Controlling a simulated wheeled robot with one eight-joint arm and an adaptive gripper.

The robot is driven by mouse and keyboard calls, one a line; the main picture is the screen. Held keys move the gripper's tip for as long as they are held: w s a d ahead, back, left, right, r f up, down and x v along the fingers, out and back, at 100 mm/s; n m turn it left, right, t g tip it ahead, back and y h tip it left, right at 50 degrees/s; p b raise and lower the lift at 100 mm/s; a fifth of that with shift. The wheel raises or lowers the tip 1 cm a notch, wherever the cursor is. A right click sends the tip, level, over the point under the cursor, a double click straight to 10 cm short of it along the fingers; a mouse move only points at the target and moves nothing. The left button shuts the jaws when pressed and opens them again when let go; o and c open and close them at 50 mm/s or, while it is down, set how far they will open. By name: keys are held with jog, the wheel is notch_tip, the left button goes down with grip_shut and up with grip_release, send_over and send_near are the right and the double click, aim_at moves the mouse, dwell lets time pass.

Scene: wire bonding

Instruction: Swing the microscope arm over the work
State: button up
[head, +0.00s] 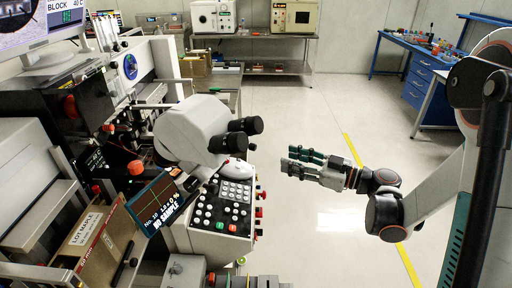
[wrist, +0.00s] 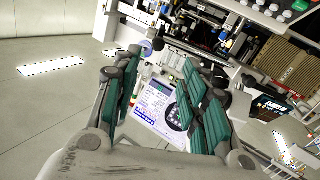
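The microscope (head: 197,130) has a pale grey rounded head with black eyepieces (head: 240,137). In the head view it stands left of centre, above a keypad panel (head: 224,205). My gripper (head: 285,161) is to the right of the microscope, over open floor and apart from it, with its fingers towards the eyepieces. In the wrist view its green-padded fingers (wrist: 160,105) are spread with a gap between them and hold nothing. I cannot clearly make out the microscope in the wrist view. The work under the microscope is hidden in the head view.
A tilted screen reading "NO SAMPLE" (head: 157,202) and a brown box (head: 88,243) stand at the lower left. A monitor (head: 42,25) is at the upper left. A blue workbench (head: 421,85) stands at the back right. The floor (head: 310,110) around my gripper is clear.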

aim_at(253, 147)
jog(key=b+x, duration=0.1)
jog(key=x, duration=0.3)
jog(key=b+x, duration=0.1)
jog(key=x, duration=0.4)
jog(key=b+x, duration=0.1)
jog(key=x, duration=0.3)
jog(key=shift+w+a+r, duration=0.2)
jog(key=shift+a, duration=0.05)
jog(key=shift+c, duration=0.6)
grip_shut()
